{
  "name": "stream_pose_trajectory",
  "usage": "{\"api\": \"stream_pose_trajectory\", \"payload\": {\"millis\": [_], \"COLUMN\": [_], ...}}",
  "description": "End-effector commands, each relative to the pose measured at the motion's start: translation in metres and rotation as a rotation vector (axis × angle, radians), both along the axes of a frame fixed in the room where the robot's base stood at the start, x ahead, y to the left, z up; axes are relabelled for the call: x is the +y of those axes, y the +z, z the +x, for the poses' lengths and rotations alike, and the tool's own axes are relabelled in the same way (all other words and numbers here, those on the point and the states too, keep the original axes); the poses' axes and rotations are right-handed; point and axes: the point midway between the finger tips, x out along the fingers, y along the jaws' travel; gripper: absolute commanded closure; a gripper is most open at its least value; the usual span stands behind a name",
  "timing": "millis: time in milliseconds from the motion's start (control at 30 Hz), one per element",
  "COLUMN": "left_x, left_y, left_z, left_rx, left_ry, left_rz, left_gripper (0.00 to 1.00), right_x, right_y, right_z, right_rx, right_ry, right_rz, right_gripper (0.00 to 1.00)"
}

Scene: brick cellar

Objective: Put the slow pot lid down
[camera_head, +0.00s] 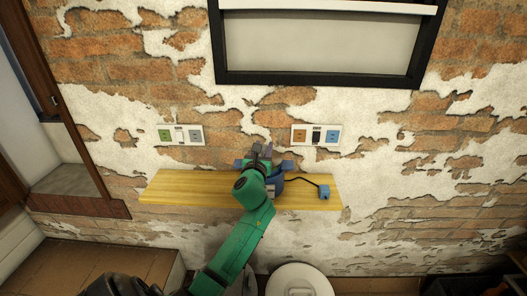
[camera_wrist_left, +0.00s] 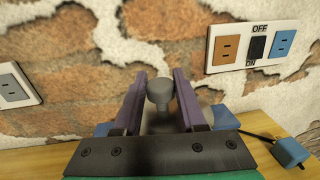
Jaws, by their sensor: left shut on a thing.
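My left gripper (camera_head: 262,151) is over the slow pot on the wooden shelf. In the left wrist view its two purple fingers (camera_wrist_left: 160,84) are shut on the grey knob of the slow pot lid (camera_wrist_left: 160,94). The rest of the lid is mostly hidden by the gripper. The blue slow pot (camera_head: 277,186) stands below, partly covered by my green arm. Its blue side handles (camera_wrist_left: 223,117) show on both sides of the gripper. I cannot tell whether the lid touches the pot. My right gripper is not in view.
The wooden shelf (camera_head: 165,190) is bare at its left end. A black cord runs right to a blue plug (camera_head: 324,191) on the shelf. Two wall sockets (camera_head: 316,136) (camera_head: 181,135) sit above the shelf. A white round lidded object (camera_head: 300,282) stands below.

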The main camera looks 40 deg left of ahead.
Motion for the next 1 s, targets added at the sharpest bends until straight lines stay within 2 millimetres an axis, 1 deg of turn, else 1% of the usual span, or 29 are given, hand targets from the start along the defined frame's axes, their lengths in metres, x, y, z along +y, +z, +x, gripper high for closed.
{"api": "stream_pose_trajectory", "payload": {"millis": [233, 633, 667, 700, 733, 1000], "left_x": [0.0, 0.0, 0.0, 0.0, 0.0, 0.0], "left_y": [-0.001, -0.013, -0.013, -0.012, -0.012, -0.012], "left_z": [0.0, 0.0, 0.0, 0.0, 0.0, 0.0], "left_rx": [-0.002, -0.001, -0.001, 0.0, -0.001, -0.002], "left_ry": [-0.001, -0.001, -0.001, -0.001, -0.001, -0.001], "left_rz": [0.001, 0.003, 0.002, 0.001, 0.002, 0.001], "left_gripper": [1.0, 1.0, 0.56, 0.41, 0.3, 0.3], "right_x": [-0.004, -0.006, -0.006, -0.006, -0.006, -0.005], "right_y": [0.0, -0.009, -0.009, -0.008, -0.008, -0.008], "right_z": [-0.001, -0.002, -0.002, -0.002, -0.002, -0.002], "right_rx": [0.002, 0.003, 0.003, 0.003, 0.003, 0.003], "right_ry": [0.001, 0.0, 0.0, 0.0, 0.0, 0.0], "right_rz": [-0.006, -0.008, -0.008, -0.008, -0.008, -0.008], "right_gripper": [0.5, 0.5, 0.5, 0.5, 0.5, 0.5]}}
